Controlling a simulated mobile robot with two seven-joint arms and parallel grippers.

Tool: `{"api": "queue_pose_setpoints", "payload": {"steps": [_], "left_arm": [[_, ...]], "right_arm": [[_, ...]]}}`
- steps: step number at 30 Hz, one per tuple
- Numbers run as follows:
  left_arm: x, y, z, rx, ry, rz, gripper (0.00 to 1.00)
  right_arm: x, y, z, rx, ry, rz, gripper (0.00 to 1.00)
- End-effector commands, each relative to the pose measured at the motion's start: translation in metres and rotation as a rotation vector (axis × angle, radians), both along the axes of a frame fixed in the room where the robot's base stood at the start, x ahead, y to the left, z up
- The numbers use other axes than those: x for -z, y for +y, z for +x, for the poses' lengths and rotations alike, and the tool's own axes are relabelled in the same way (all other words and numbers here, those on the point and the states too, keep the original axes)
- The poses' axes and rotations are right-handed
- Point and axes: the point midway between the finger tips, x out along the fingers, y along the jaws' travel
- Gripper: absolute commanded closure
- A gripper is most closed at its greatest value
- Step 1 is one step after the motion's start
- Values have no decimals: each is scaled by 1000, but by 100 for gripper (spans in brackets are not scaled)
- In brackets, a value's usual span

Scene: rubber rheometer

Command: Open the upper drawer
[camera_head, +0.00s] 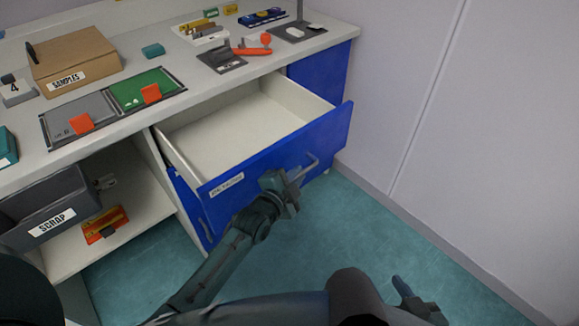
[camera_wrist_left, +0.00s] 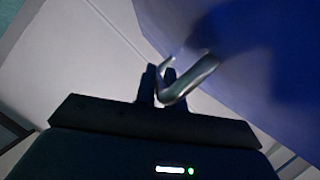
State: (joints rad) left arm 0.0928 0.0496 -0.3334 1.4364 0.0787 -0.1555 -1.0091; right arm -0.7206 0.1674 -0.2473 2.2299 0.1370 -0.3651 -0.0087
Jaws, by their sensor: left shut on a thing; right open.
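The upper drawer (camera_head: 282,152) has a blue front and a pale, empty inside. It stands pulled well out from the cabinet under the counter. A metal bar handle (camera_head: 312,165) sits on its front, and a white label is near its left end. My left gripper (camera_head: 289,184) is at the handle, shut on it. In the left wrist view the two fingers close around the silver handle (camera_wrist_left: 190,80), in front of the blue front (camera_wrist_left: 260,70). My right gripper (camera_head: 412,297) is low at the right over the floor, open and away from the drawer.
The counter (camera_head: 210,85) holds a samples box (camera_head: 75,59), a green mat (camera_head: 140,90) and several small tools. A grey scrap bin (camera_head: 48,208) is at the lower left on a shelf. The teal floor (camera_head: 360,235) is clear, with a wall (camera_head: 440,90) at the right.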

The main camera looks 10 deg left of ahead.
Motion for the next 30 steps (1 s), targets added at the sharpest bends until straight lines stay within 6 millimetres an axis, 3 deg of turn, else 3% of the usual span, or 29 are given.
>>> {"api": "queue_pose_setpoints", "payload": {"steps": [13, 14, 21, 30], "left_arm": [[1, -3, -3, -1, 0, 1, 100], [1, -3, -3, -1, 0, 1, 88], [0, -3, -2, -1, 0, 1, 68], [-1, -2, -5, -1, 0, 0, 68]], "right_arm": [[0, 0, 3, 0, 3, -2, 55], [0, 0, 3, 0, 3, -2, 55], [0, -1, 3, 2, 3, -3, 55], [-1, -1, 2, 3, 3, -3, 55]]}}
